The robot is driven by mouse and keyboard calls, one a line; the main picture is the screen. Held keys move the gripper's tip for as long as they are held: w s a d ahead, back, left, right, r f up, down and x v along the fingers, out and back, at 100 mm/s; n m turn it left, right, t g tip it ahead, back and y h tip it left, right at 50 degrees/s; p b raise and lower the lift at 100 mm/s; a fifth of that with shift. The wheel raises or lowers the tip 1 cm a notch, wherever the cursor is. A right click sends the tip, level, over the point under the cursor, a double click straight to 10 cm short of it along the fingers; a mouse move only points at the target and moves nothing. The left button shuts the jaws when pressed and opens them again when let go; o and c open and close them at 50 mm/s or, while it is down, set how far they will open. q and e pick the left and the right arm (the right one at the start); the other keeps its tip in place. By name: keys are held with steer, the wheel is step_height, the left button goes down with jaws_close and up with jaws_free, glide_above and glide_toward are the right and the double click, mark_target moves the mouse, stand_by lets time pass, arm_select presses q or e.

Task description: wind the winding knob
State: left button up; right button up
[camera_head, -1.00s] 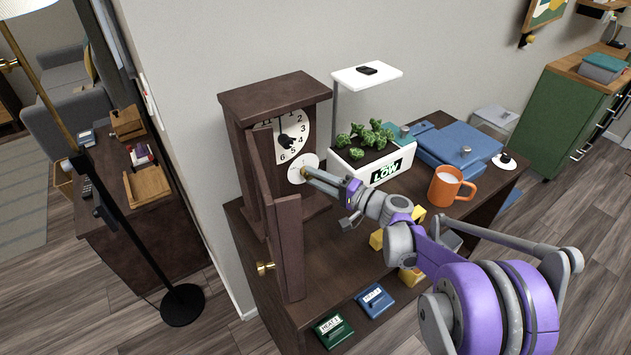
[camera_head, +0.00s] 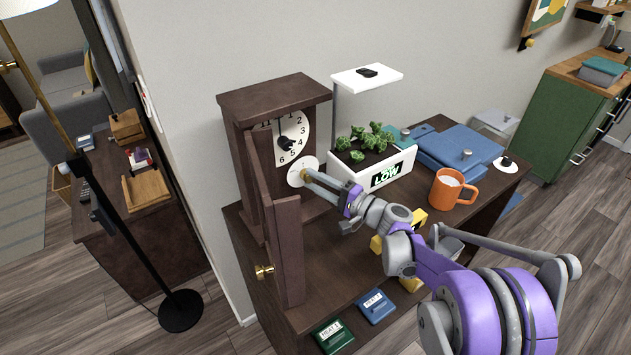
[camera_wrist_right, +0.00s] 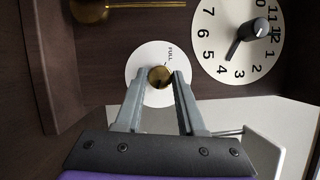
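The winding knob (camera_wrist_right: 160,77) is a small round brass knob at the centre of a white disc (camera_wrist_right: 141,62) marked "FULL" in the right wrist view. The disc also shows in the head view (camera_head: 297,165), low on the front of the dark wooden clock (camera_head: 275,92). My right gripper (camera_wrist_right: 160,76) has one fingertip on each side of the knob, apparently touching it. My left gripper is not in view.
The clock's door (camera_head: 288,245) stands open left of my right arm. A white planter (camera_head: 398,168) is close behind the arm. Green and blue boxes lie at the front.

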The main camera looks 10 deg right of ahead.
steer(key=o, duration=0.4)
steer(key=v, duration=1)
steer(key=shift+s+d, duration=0.25)
steer(key=shift+s, duration=0.05)
